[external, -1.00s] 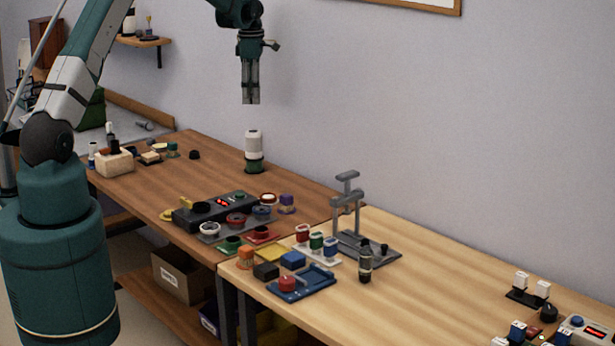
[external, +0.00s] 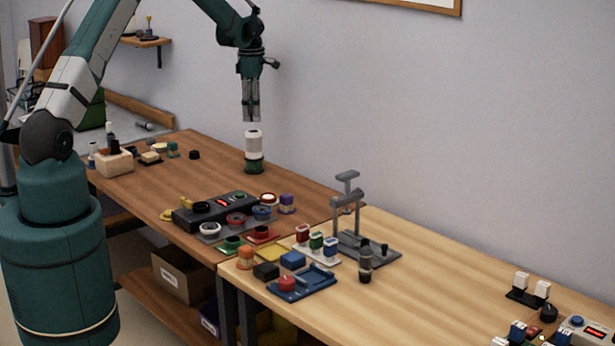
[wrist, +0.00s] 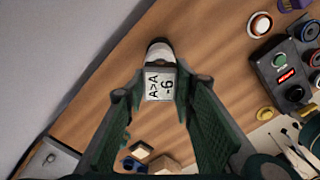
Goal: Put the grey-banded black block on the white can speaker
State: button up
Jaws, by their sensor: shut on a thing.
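The white can speaker (external: 254,146) stands upright on a green base, near the wall on the brown bench. In the wrist view its pale round top (wrist: 160,53) shows just beyond the held block. My gripper (external: 251,120) points down above the speaker, with a small gap between them in the external view. It is shut on the grey-banded black block (wrist: 160,84). The block shows dark edges and a pale face marked "A>A -6" between my fingers. In the external view the block is hard to make out between the fingers.
A black control box (external: 190,211) with a red display and several coloured round parts lie in front of the speaker. A grey stand (external: 347,205) rises on the lighter table. A beige holder (external: 115,163) stands at left. The bench right around the speaker is clear.

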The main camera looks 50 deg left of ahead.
jog(key=shift+f, duration=1.85)
jog(key=shift+f, duration=0.2)
jog(key=o, duration=0.9)
jog(key=shift+r, duration=0.15)
notch_tip(320, 180, up, 12)
jog(key=shift+r, duration=0.1)
